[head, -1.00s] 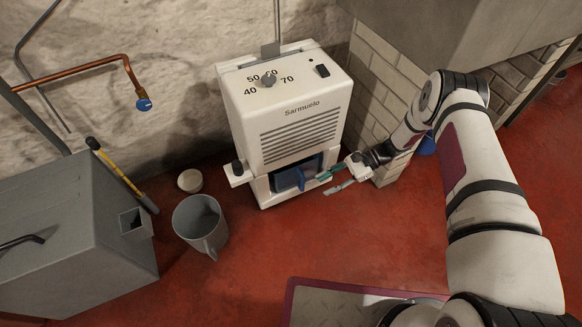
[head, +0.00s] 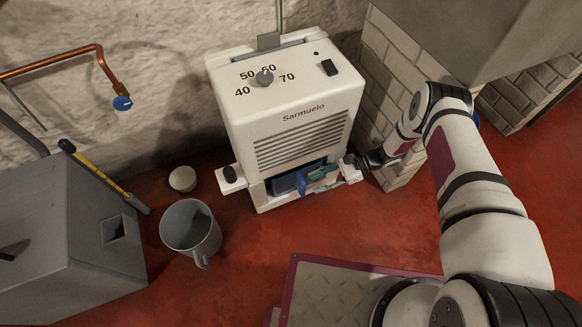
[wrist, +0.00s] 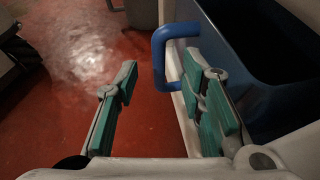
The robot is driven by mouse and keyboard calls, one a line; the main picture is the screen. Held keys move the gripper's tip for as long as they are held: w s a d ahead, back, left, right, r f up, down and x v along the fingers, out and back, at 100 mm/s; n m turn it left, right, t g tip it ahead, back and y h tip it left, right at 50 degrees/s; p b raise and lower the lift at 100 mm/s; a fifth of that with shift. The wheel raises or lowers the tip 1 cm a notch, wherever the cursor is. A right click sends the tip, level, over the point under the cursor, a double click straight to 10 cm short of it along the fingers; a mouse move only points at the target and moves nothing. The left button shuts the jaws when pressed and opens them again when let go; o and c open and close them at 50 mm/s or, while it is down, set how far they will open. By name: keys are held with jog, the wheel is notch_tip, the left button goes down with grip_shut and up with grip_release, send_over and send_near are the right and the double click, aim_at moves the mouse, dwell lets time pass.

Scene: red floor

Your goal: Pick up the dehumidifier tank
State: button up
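The dehumidifier tank (head: 284,184) is a dark blue bin in the lower front opening of the white dehumidifier (head: 290,115). Its dark hollow inside shows at the right of the wrist view (wrist: 226,50). A bright blue loop handle (head: 301,184) sticks out of its front; it also shows in the wrist view (wrist: 159,62). My gripper (head: 318,181) is at the tank's front from the right. Its teal-padded fingers are open in the wrist view (wrist: 160,66). The handle lies between the finger lines, nearer the right finger, which partly covers it. Whether they touch, I cannot tell.
A grey mug-shaped bucket (head: 190,228) and a small round pale object (head: 183,178) stand on the red floor, left of the dehumidifier. A grey box (head: 70,240) stands further left. A brick pillar (head: 385,90) rises close behind my arm.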

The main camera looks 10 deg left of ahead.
aim_at(297, 178)
jog(key=b+x, duration=0.1)
jog(key=x, duration=0.3)
jog(key=shift+s+a+f, duration=0.15)
jog(key=shift+a, duration=0.1)
grip_shut()
jog(key=shift+a, duration=0.1)
